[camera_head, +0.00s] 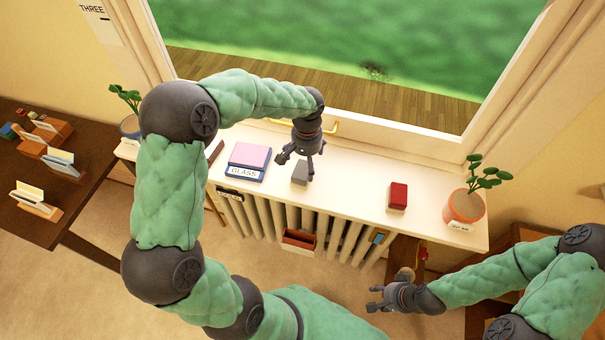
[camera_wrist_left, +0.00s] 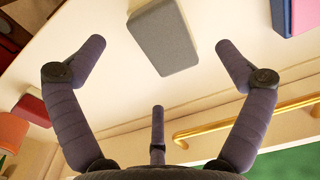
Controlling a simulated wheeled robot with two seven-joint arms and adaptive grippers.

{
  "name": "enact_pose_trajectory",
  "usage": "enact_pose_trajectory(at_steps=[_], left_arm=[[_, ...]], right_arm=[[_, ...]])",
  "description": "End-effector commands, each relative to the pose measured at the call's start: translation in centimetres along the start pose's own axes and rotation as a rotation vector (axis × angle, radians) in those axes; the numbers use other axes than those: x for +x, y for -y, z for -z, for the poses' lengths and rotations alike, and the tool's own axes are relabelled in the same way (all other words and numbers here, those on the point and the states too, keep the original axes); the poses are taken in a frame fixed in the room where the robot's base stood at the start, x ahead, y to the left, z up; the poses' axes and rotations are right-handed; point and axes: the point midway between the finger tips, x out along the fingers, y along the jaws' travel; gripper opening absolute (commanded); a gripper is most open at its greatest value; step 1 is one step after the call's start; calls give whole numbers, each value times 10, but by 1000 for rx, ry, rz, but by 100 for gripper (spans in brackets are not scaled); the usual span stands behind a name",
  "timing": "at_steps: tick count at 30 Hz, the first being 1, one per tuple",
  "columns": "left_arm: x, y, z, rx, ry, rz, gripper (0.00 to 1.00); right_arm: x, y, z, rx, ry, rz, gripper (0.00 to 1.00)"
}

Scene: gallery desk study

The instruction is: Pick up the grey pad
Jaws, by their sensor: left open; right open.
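The grey pad (camera_head: 300,173) is a small block lying on the white window sill. In the left wrist view the grey pad (camera_wrist_left: 164,38) lies beyond and between the open fingers, with none of them touching it. My left gripper (camera_head: 298,158) is open above the pad in the head view and hides part of it. It also shows in the left wrist view (camera_wrist_left: 160,65), empty. My right gripper (camera_head: 375,298) is open and empty, low in front of the radiator and away from the sill.
A pink pad on a blue block labelled GLASS (camera_head: 247,162) lies left of the grey pad. A red block (camera_head: 397,196) and a potted plant (camera_head: 465,207) stand to the right. A brass handle (camera_wrist_left: 250,120) runs behind the sill. The sill (camera_head: 350,190) is clear between grey and red.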

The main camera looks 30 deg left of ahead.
Motion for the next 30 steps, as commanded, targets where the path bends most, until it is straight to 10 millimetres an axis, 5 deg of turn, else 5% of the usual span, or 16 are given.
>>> enact_pose_trajectory(at_steps=[9, 16, 17, 23, 30], left_arm=[[43, -1, -6, 0, 2, 0, 100], [44, -1, -6, 0, 1, 0, 100], [44, -1, -6, 0, 1, 0, 97], [44, -1, -6, 0, 1, 0, 41], [44, -1, -6, 1, 2, 0, 38]], right_arm=[[9, -3, 0, 0, 0, 0, 46], [8, -3, 0, 0, 0, 0, 46], [8, -3, 0, 0, 0, 0, 46], [8, -3, 0, 0, 0, 0, 46], [8, -3, 0, 0, 0, 0, 46]])
